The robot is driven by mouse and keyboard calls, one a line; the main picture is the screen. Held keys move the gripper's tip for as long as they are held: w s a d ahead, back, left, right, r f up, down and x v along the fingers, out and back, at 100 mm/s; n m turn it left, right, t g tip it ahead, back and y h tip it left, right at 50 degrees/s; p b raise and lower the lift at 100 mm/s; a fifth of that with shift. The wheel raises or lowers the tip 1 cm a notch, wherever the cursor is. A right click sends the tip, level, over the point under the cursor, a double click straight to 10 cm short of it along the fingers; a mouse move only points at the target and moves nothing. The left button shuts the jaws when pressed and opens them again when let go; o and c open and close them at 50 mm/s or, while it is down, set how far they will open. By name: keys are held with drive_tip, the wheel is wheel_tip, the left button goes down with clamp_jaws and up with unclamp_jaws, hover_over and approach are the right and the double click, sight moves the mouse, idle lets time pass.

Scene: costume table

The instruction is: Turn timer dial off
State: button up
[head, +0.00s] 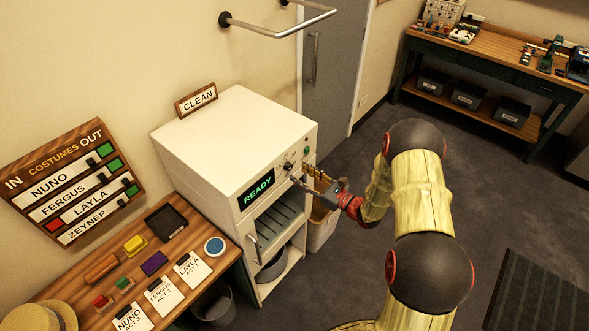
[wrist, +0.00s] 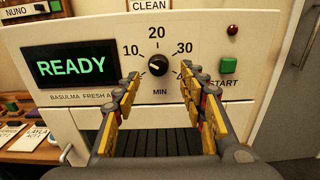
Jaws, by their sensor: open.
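The timer dial (wrist: 158,65) is a small dark round knob on the front panel of a white cabinet (head: 225,140). The numbers 10, 20 and 30 are printed around it and MIN below; the lower ends of its scale are partly hidden by my fingers. Its pointer setting is too small to read surely. The dial also shows in the head view (head: 288,166). My gripper (wrist: 160,84) is open, with yellow-padded fingers to the left and right of and below the dial, and nothing held. In the head view my gripper (head: 308,180) is close to the panel.
A display (wrist: 70,65) left of the dial reads READY. A green START button (wrist: 228,65) and a red lamp (wrist: 232,29) are to the right. A slatted opening lies below the panel. A wooden table (head: 100,265) with cards stands at the left; open floor is at the right.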

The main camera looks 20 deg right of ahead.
sight(289, 167)
drive_tip(key=x, duration=0.3)
drive_tip(key=shift+w+a, duration=0.25)
drive_tip(key=shift+a, duration=0.05)
drive_tip(key=shift+c, duration=0.4)
clamp_jaws()
